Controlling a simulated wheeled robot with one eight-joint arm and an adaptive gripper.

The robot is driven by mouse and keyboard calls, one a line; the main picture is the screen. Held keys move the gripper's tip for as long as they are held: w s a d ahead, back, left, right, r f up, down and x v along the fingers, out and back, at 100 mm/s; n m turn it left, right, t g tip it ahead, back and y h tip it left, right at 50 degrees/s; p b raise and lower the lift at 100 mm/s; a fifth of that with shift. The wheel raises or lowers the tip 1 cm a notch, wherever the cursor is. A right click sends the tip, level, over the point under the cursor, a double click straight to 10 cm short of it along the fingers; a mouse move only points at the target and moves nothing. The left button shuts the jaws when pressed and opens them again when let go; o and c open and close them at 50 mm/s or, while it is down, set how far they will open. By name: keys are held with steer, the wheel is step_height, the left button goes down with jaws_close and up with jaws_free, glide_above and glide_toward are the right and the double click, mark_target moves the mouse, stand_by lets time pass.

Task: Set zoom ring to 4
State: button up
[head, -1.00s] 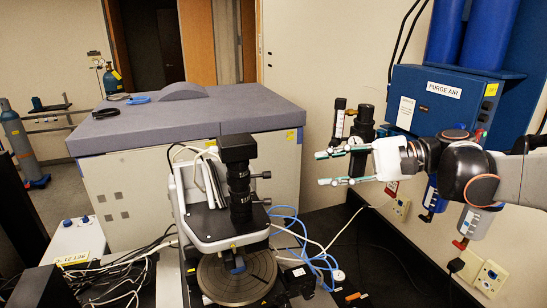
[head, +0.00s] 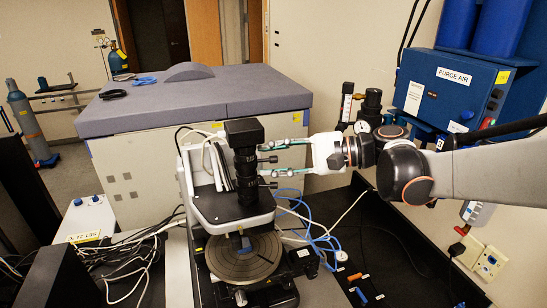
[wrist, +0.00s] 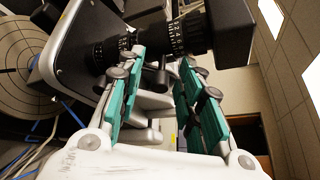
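The stylus profiler's black optics column (head: 243,168) stands upright above a round grooved stage (head: 243,258). In the wrist view the column runs sideways and carries two bands with white marks, one near the black housing (wrist: 112,49) and one near the square camera block (wrist: 192,36). I cannot tell which is the zoom ring, nor read its setting. My gripper (head: 266,158) is open at the column's right side, with side knobs close by. In the wrist view its teal fingers (wrist: 162,60) are apart, tips near the column with nothing gripped. Contact cannot be told.
A white instrument with a grey top (head: 205,95) stands behind. A blue PURGE AIR box (head: 450,90) and a gauge assembly (head: 362,115) are on the right. Blue tubing (head: 322,240) and cables lie around the profiler.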

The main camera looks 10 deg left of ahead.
steer(key=shift+a, duration=0.1)
jaws_close()
steer(key=shift+s+m+t, duration=0.25)
steer(key=shift+m+t, duration=0.05)
steer(key=shift+t, duration=0.1)
stand_by(0.3)
steer(key=shift+s+a+m+t+h+p, duration=0.1)
steer(key=shift+s+m+t+h, duration=0.65)
steer(key=shift+m+t, duration=0.75)
steer(key=shift+s+a+m+t+h+p, duration=0.15)
steer(key=shift+s+m+t+h, duration=0.85)
steer(key=shift+t, duration=0.75)
steer(key=shift+s+m+t+h+p, duration=0.1)
steer(key=shift+s+m+t+h, duration=0.45)
steer(key=shift+m+t, duration=1.05)
steer(key=shift+w, duration=0.15)
jaws_free()
